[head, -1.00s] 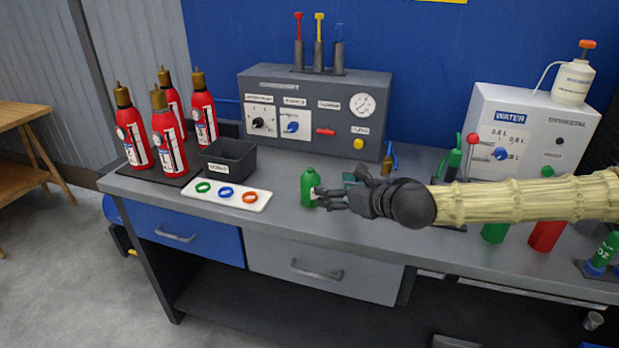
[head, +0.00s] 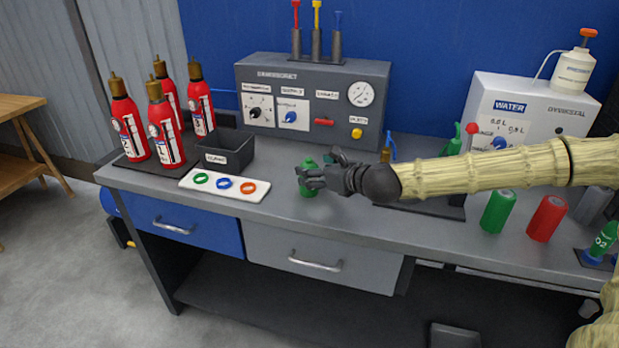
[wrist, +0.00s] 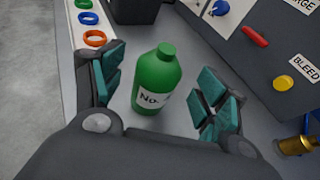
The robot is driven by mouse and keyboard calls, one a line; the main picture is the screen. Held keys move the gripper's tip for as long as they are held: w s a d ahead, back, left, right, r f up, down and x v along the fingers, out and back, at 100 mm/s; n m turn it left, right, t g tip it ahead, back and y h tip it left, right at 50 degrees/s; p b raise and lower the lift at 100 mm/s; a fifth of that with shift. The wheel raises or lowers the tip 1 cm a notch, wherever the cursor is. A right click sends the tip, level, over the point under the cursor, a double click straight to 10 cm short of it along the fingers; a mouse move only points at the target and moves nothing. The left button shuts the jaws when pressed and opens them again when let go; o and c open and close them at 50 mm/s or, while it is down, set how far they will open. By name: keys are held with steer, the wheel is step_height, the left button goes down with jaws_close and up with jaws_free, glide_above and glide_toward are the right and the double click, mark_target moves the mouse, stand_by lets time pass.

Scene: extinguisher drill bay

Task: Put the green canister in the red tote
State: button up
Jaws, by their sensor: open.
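The green canister (head: 307,180) stands upright on the grey bench, right of the white ring plate. In the wrist view the canister (wrist: 157,80) shows a white label reading "No." and a narrow green neck. My gripper (head: 312,177) is open and reaches in from the right, low over the bench. In the wrist view its teal-padded fingers (wrist: 158,93) lie on either side of the canister, with gaps on both sides. In the head view the fingers partly cover the canister. I see no red tote in either view.
A white plate (head: 225,196) with green, blue and orange rings lies left of the canister. A dark bin (head: 228,158) and several red extinguishers stand farther left. The grey control panel (head: 314,105) is behind. Another green cylinder (head: 497,211) and a red one (head: 546,218) stand right.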

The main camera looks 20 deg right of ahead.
steer(key=shift+x, duration=1.75)
steer(key=shift+r, duration=0.15)
steer(key=c, duration=1.3)
steer(key=shift+c, duration=0.8)
steer(key=shift+r, duration=0.15)
